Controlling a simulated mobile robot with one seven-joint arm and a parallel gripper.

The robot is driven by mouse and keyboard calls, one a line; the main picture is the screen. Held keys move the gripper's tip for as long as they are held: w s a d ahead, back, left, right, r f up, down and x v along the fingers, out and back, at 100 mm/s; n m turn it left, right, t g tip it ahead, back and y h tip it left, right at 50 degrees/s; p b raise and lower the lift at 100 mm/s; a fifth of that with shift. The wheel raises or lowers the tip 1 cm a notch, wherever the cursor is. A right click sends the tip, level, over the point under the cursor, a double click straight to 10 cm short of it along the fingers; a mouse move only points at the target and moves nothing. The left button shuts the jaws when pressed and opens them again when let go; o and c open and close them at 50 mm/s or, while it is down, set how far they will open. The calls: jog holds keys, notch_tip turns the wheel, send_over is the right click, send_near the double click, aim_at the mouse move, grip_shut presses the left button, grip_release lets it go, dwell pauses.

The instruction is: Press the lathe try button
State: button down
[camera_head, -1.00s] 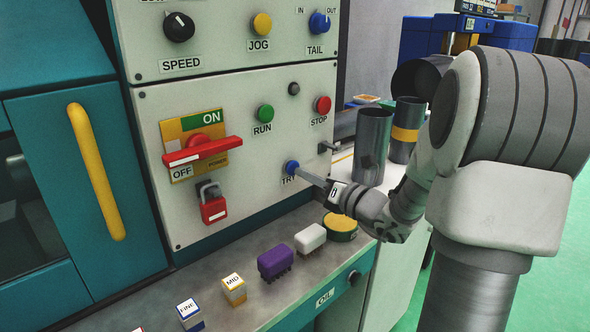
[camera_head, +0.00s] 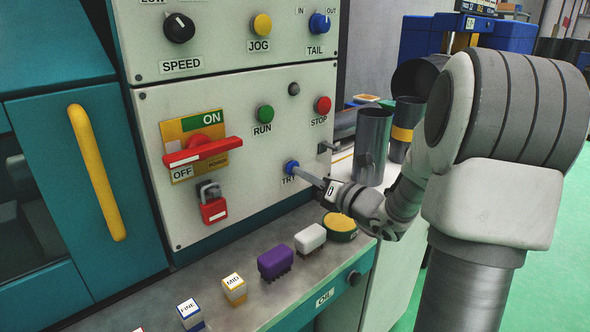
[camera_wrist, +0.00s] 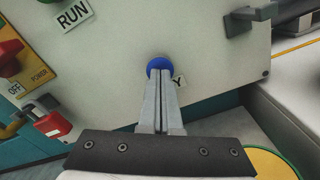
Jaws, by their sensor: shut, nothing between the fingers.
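The blue TRY button (camera_head: 292,167) sits on the lower part of the lathe's pale control panel, below the green RUN button. In the wrist view the blue button (camera_wrist: 159,66) shows just beyond the fingertips, partly covered by them. My gripper (camera_head: 300,172) is shut and empty, its fingers pointing left at the button. In the wrist view my gripper (camera_wrist: 160,82) lines up with the button, and its tips look to be at the button's face. I cannot tell whether they touch it or whether the button is pushed in. The TRY label is partly hidden by the fingers.
Near the button are the green RUN button (camera_head: 265,114), the red STOP button (camera_head: 322,104) and the red power switch (camera_head: 202,150). Below, a purple block (camera_head: 275,262), a white block (camera_head: 310,239) and a yellow-topped tin (camera_head: 340,226) stand on the ledge. Dark cylinders (camera_head: 372,147) stand at right.

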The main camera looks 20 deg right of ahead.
jog(key=shift+w+a, duration=0.2)
jog(key=shift+w, duration=0.25)
jog(key=shift+s+d, duration=0.1)
dwell(0.4)
jog(key=p+v, duration=0.1)
jog(key=v, duration=0.4)
jog(key=shift+s, duration=0.2)
dwell(0.8)
